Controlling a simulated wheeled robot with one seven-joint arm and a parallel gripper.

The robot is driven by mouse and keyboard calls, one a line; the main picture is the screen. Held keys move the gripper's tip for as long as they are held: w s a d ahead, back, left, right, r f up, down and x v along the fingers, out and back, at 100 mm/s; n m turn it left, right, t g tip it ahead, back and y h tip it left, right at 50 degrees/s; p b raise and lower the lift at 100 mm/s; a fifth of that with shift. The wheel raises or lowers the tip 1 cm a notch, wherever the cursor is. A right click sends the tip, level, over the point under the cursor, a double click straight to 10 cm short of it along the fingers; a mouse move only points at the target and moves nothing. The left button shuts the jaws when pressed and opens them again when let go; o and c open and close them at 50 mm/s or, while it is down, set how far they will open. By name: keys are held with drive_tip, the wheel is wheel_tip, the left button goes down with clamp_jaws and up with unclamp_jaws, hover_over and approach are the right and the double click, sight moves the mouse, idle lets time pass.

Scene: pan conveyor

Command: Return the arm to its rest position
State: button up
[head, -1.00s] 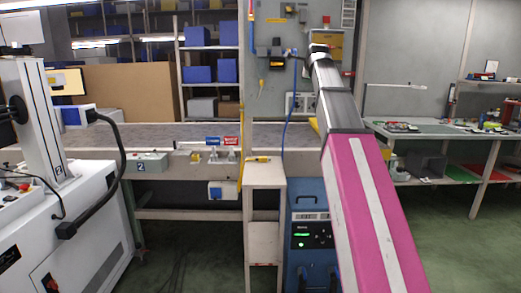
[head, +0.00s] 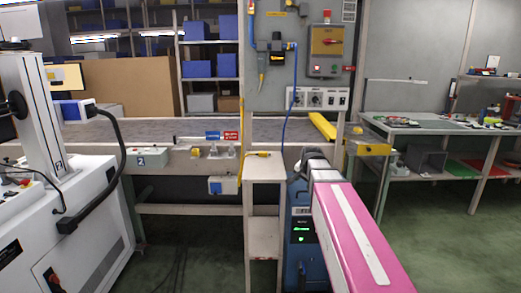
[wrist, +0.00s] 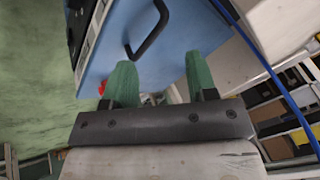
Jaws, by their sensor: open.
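My gripper (wrist: 157,75) shows in the wrist view with its two green fingers apart and nothing between them. It points toward a blue cabinet (wrist: 165,50) with a black handle; whether the fingers touch it I cannot tell. In the head view my pink arm reaches forward from the lower right, low, with its dark far end beside the wooden stand and in front of the blue cabinet (head: 302,238). The fingers are hidden in the head view.
A narrow wooden stand (head: 264,172) is just left of the arm's end. The conveyor (head: 160,132) runs behind. A control panel (head: 325,52) is above, with a hanging blue cable. A workbench (head: 440,128) stands right. Green floor is open at lower right.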

drive_tip(key=s+f+n+g, duration=0.5)
drive_tip(key=s+f+n, duration=0.3)
drive_tip(key=s+f, duration=1.3)
drive_tip(key=shift+s+f+g, duration=0.2)
drive_tip(key=shift+f+g, duration=0.1)
drive_tip(key=shift+f, duration=0.35)
